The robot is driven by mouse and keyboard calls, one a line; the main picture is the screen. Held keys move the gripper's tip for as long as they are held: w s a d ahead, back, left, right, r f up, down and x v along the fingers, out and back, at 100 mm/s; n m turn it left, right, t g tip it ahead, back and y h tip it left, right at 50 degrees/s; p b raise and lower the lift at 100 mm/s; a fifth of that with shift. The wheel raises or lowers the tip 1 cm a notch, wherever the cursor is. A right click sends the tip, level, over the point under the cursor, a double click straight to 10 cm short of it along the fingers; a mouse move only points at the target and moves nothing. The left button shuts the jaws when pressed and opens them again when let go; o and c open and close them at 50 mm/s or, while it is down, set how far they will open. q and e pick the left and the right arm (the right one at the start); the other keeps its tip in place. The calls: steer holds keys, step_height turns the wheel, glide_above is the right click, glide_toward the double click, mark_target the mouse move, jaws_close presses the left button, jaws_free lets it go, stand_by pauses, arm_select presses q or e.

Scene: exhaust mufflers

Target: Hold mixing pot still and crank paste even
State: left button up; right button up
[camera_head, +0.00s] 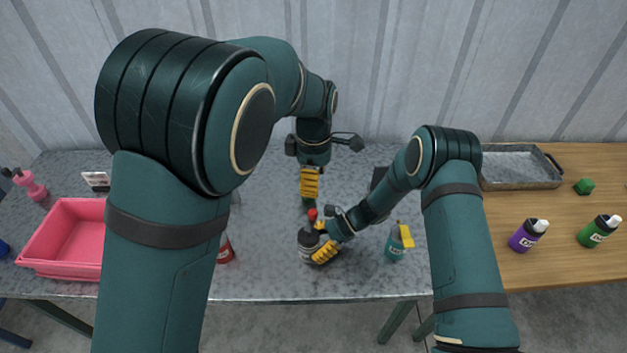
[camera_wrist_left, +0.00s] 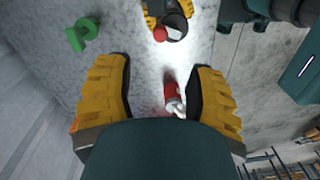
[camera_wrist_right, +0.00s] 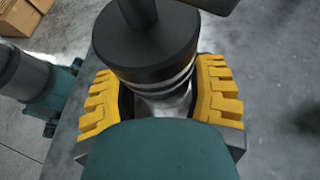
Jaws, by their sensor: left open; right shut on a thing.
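The mixing pot (camera_head: 306,243) is a dark, squat vessel standing on the grey table, with a red crank knob (camera_head: 312,214) on top. My right gripper (camera_head: 322,239) is shut on the pot from the right side. In the right wrist view the pot (camera_wrist_right: 155,62) sits between the yellow fingers, with a silver band below its black top. My left gripper (camera_head: 310,188) is open and empty, pointing down behind the pot. In the left wrist view the red knob (camera_wrist_left: 160,34) lies beyond the spread fingers, apart from them. The paste inside is hidden.
A red bottle (camera_head: 225,250) is left of the pot, partly behind my left arm. A teal spray bottle (camera_head: 397,245) stands to its right. A pink bin (camera_head: 62,238) is at the left. A metal tray (camera_head: 520,168) and a purple bottle (camera_head: 527,236) are on the wooden table.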

mark_target(313, 211)
arm_select(q)
steer(key=f+n, duration=0.1)
steer(key=f, duration=0.3)
steer(key=f+n, duration=0.1)
steer(key=f, duration=0.2)
steer(key=f+n, duration=0.1)
steer(key=f, duration=0.3)
steer(key=shift+s+f, duration=0.25)
steer(key=shift+f, duration=0.1)
steer(key=shift+o, duration=0.2)
jaws_close()
